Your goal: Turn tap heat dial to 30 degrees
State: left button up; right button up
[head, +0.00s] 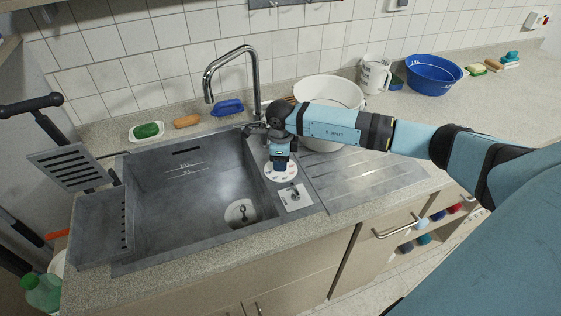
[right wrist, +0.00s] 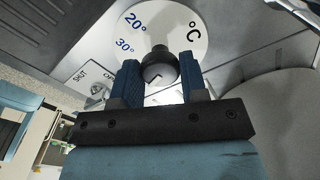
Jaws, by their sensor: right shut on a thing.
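The tap heat dial is a white round plate (head: 270,175) on the sink's right ledge, printed in blue. In the right wrist view its plate (right wrist: 168,22) shows 20° and 30° at the left and °C at the right. My right gripper (head: 281,168) points down over the dial. In the wrist view its blue fingers (right wrist: 158,62) are on both sides of the knob, shut on it. The knob's pointer direction is unclear. My left gripper is out of view.
The curved tap (head: 257,85) rises behind the grey sink (head: 190,190). A white tub (head: 345,92), a measuring jug (head: 375,74) and a blue basin (head: 433,75) stand to the right.

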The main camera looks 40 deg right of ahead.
jog(key=m, duration=0.2)
jog(key=shift+m+b, duration=0.3)
jog(key=shift+m, duration=0.1)
jog(key=m, duration=0.3)
jog(key=shift+m, duration=0.3)
jog(key=m, duration=0.6)
jog(key=shift+b, duration=0.3)
jog(key=shift+m, duration=0.3)
jog(key=o, duration=0.9)
jog(key=shift+r, duration=0.15)
notch_tip(320, 180, up, 14)
jog(key=shift+f+b, duration=0.2)
jog(key=shift+b, duration=0.5)
